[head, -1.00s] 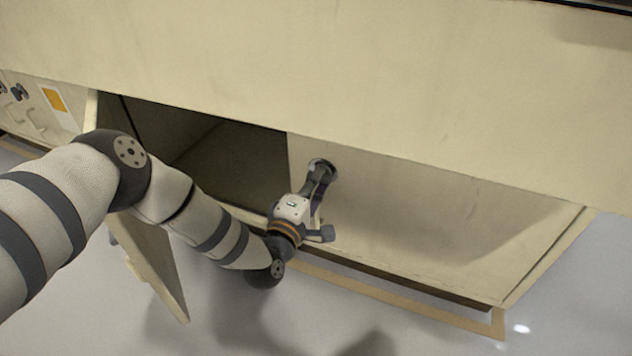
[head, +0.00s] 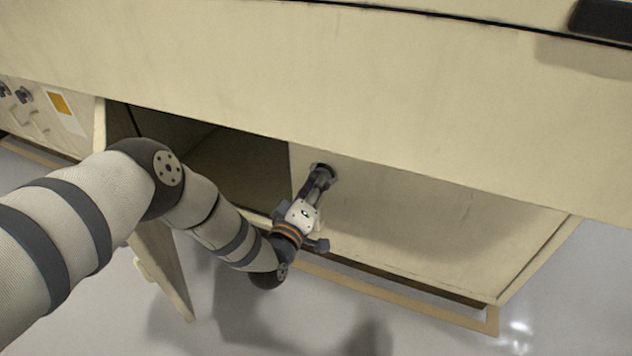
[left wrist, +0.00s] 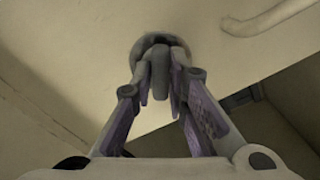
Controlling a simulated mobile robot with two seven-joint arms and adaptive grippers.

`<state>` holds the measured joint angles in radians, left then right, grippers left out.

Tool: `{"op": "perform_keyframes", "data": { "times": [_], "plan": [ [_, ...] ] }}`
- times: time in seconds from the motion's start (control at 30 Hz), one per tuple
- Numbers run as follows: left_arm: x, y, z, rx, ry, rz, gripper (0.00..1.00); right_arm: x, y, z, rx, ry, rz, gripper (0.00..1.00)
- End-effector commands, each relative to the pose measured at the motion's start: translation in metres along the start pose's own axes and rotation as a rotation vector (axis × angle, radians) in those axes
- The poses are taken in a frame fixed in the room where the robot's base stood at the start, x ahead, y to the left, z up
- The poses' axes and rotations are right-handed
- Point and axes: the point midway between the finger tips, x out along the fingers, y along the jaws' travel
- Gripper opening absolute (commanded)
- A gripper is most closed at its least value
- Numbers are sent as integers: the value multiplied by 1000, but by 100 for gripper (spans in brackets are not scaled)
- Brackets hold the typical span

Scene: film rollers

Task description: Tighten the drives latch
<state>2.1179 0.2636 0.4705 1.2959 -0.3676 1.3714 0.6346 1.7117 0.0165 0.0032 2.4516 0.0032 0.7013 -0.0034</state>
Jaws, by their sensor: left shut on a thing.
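The latch (head: 329,170) is a dark round fitting on the cream front panel, just right of the open compartment. In the left wrist view, its round base and downward-pointing grey lever (left wrist: 160,82) show at the top centre. My left gripper (head: 320,178) reaches up to it from below. Its fingers (left wrist: 163,76) stand on both sides of the lever and are shut on it. In the head view, the fingers partly hide the latch. My right gripper is in neither current view.
An open compartment (head: 240,165) lies left of the latch, with its door (head: 165,270) swung out below. A large cream panel (head: 300,80) overhangs the front. A curved handle (left wrist: 272,17) shows at upper right in the wrist view. Grey floor (head: 390,325) lies below.

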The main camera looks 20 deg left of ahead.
Motion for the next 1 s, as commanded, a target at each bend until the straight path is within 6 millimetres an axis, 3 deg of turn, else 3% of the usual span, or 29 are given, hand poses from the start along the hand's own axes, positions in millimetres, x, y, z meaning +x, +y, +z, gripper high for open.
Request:
{"op": "perform_keyframes", "data": {
  "times": [0.6,1.0],
  "plan": [
    [0,1,0,578,0,0,0,-15,-1,3,4,38,-3,40],
    [0,0,0,845,-1,-1,0,-19,-1,4,5,49,-3,40]
  ]
}}
